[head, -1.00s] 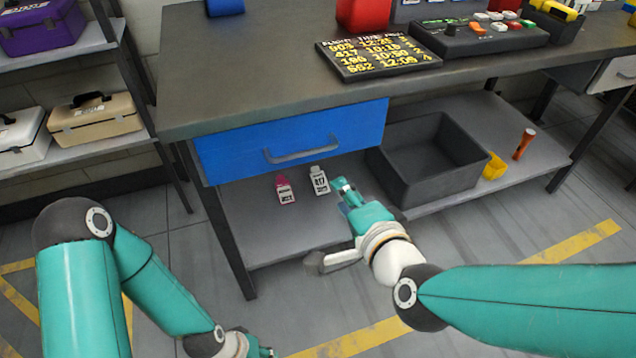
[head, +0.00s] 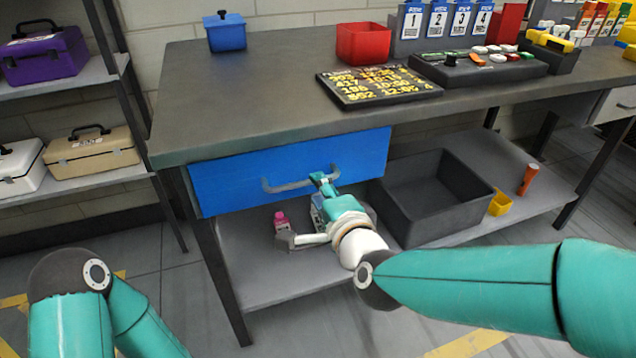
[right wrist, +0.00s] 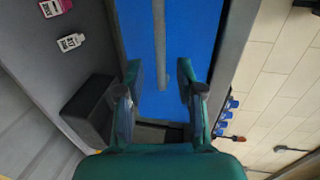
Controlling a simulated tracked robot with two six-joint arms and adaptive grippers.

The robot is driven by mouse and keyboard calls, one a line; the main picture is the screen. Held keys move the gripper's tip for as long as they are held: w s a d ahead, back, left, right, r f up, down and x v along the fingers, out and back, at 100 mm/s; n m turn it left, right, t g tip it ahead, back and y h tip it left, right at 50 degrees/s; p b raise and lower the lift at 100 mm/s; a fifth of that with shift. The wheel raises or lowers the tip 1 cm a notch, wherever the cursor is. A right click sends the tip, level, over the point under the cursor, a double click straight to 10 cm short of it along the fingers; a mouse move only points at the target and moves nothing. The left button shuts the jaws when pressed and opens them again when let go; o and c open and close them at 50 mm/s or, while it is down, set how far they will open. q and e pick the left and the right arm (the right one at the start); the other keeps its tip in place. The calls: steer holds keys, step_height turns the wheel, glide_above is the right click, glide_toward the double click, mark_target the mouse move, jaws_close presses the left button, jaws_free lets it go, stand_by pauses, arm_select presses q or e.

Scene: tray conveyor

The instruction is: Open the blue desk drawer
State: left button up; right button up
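The blue drawer (head: 235,182) sits under the left part of the desk top, its front looking flush with the desk. Its grey bar handle (head: 285,186) also shows in the right wrist view (right wrist: 159,35). My right gripper (head: 324,184) is at the right end of the handle. In the right wrist view its two fingers (right wrist: 160,78) are spread apart, with the bar running between them and a gap on either side. Whether the bar is deep between the fingertips is hard to tell. My left gripper is out of view; only part of that arm shows.
A dark open bin (head: 437,205) stands on the lower shelf, right of my right wrist. A pink bottle (head: 281,221) stands on that shelf. The desk top (head: 260,85) above holds a sign board (head: 380,88) and a red bin (head: 362,42).

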steer(key=x, duration=0.5)
steer(key=shift+w, duration=0.1)
jaws_close()
